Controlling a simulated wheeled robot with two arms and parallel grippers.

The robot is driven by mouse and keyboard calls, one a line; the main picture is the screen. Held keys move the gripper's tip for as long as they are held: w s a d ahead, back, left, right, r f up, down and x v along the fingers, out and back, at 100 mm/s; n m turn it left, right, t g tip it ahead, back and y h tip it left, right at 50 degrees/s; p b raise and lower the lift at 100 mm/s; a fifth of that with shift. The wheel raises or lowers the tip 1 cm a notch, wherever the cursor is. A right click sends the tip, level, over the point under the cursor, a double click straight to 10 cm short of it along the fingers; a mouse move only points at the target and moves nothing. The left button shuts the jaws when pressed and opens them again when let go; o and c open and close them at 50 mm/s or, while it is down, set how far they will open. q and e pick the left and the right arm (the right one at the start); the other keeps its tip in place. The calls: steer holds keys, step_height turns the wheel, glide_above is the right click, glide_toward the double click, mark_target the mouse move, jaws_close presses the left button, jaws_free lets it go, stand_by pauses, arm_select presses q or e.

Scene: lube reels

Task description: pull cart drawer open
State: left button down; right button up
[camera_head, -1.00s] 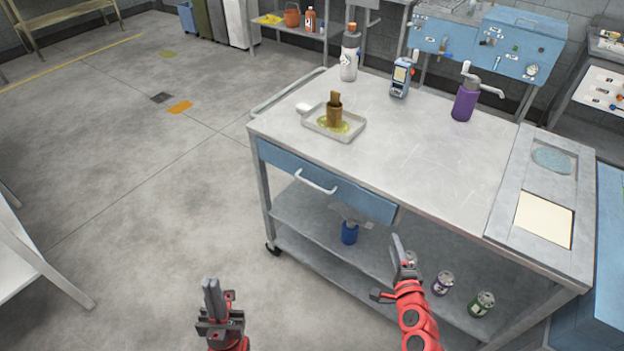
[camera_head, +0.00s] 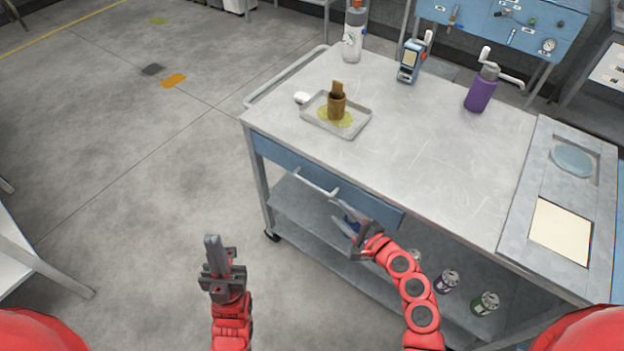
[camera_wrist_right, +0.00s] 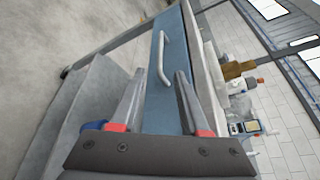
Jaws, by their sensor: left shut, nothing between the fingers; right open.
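The cart (camera_head: 420,130) has a blue drawer (camera_head: 370,202) under its grey top, with a pale bar handle (camera_head: 316,182) on its front. The drawer looks shut. In the right wrist view the drawer front (camera_wrist_right: 162,103) and handle (camera_wrist_right: 163,60) lie ahead of the fingers. My right gripper (camera_head: 345,214) is open and empty, in front of the drawer just right of and below the handle, apart from it. It also shows in the right wrist view (camera_wrist_right: 157,85). My left gripper (camera_head: 212,240) is shut and empty, left of the cart above the floor.
On the cart top stand a tray (camera_head: 352,132) with a brown cup-like piece, a blue handheld device (camera_head: 409,62), a clear bottle (camera_head: 353,35) and a purple pump bottle (camera_head: 481,88). Cans (camera_head: 485,303) stand on the lower shelf.

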mark_target(312, 184)
steer(key=x, duration=1.5)
steer(key=shift+w+f, duration=0.1)
steer(key=shift+w, duration=0.05)
jaws_close()
stand_by(0.8)
